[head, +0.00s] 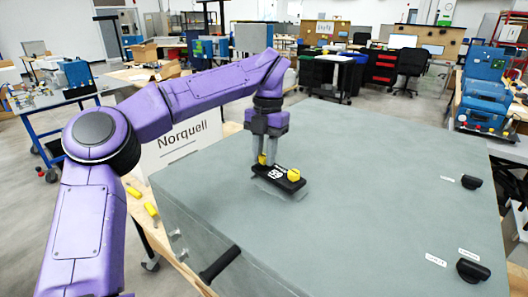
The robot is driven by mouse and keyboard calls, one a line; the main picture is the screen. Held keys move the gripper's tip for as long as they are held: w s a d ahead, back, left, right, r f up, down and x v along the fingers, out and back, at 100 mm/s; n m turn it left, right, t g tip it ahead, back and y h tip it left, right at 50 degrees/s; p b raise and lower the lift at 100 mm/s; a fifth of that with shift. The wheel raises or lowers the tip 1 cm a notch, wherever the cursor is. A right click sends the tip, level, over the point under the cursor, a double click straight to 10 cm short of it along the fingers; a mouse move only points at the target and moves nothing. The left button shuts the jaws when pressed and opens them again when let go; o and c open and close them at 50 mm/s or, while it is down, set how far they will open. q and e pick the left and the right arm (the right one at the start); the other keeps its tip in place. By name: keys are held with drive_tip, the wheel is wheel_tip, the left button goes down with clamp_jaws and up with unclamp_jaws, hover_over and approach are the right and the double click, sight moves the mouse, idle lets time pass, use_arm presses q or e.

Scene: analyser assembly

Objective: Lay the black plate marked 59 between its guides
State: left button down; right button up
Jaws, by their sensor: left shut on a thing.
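The black plate marked 59 (284,183) is in the middle of the head view, above the top of the large grey analyser body (370,160). The plate has a white 59 and two yellow knobs. My left gripper (264,161) points down and is shut on the plate at its far-left yellow knob. A greyish patch borders the plate on the analyser's top. I cannot tell whether the plate touches the surface, and the guides cannot be made out clearly. My right gripper is out of view.
Black knobs (471,182) with white labels stand on the analyser's right side. A black handle (220,263) is on its front edge. Most of the grey top is clear.

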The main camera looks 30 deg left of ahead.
use_arm(q)
drive_tip(key=shift+w+f, duration=0.3)
drive_tip(key=shift+w, duration=0.05)
drive_tip(key=shift+s+f+b, duration=0.1)
drive_tip(key=shift+f+b, duration=0.5)
drive_tip(key=shift+f, duration=0.2)
drive_tip(key=shift+s+f, duration=0.1)
drive_tip(key=shift+f, duration=0.25)
drive_tip(key=c, duration=0.9)
unclamp_jaws()
drive_tip(key=shift+s, duration=0.1)
drive_tip(key=shift+o, duration=0.3)
drive_tip(key=shift+s+a, duration=0.1)
